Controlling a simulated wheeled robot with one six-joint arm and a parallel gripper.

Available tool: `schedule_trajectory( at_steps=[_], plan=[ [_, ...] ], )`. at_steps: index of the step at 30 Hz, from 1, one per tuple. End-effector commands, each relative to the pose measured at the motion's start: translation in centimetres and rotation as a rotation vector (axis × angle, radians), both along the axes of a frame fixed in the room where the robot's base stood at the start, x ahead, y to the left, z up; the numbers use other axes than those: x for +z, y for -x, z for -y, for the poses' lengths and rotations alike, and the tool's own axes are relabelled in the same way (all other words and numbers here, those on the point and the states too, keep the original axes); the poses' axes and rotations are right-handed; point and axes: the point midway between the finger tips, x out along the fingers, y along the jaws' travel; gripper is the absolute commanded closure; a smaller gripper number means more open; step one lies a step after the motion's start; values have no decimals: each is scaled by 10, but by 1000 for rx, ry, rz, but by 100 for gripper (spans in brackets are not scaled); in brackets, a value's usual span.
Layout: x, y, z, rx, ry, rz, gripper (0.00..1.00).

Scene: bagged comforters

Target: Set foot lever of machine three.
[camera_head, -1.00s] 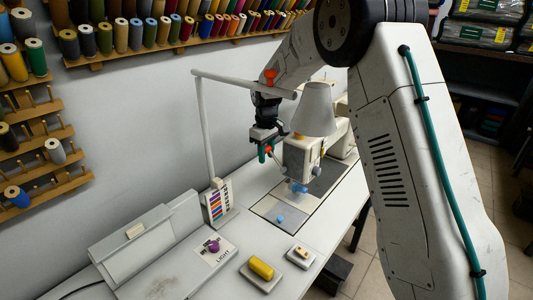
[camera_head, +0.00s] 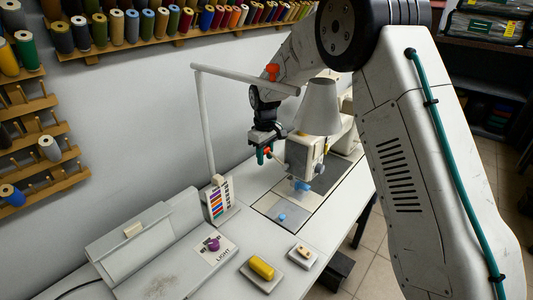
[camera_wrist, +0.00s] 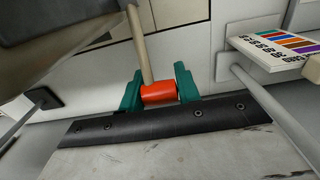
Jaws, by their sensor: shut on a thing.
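The white sewing machine (camera_head: 304,155) stands on the table, partly hidden behind a lampshade and my arm. In the wrist view a pale lever (camera_wrist: 139,45) ends in a red-orange knob (camera_wrist: 159,93). My gripper (camera_wrist: 159,90) is shut on this knob, with one teal finger on each side. In the head view my gripper (camera_head: 264,156) is at the left of the machine's head. The lever is too small to make out there. No machine number is readable.
A lamp with a white shade (camera_head: 319,106) and a long pale arm (camera_head: 245,78) stands close to my gripper. A colour-striped card (camera_head: 219,202), a purple knob (camera_head: 213,244), a yellow button (camera_head: 262,267) and a small switch box (camera_head: 303,256) are on the table.

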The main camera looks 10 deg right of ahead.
Motion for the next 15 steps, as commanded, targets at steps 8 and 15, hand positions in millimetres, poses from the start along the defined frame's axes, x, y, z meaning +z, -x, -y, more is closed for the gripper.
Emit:
schedule_trajectory(
  at_steps=[8, 15],
  plan=[
    [-6, 5, 3, -1, 6, -18, 100],
    [-6, 5, 3, -1, 6, -19, 59]
  ],
)
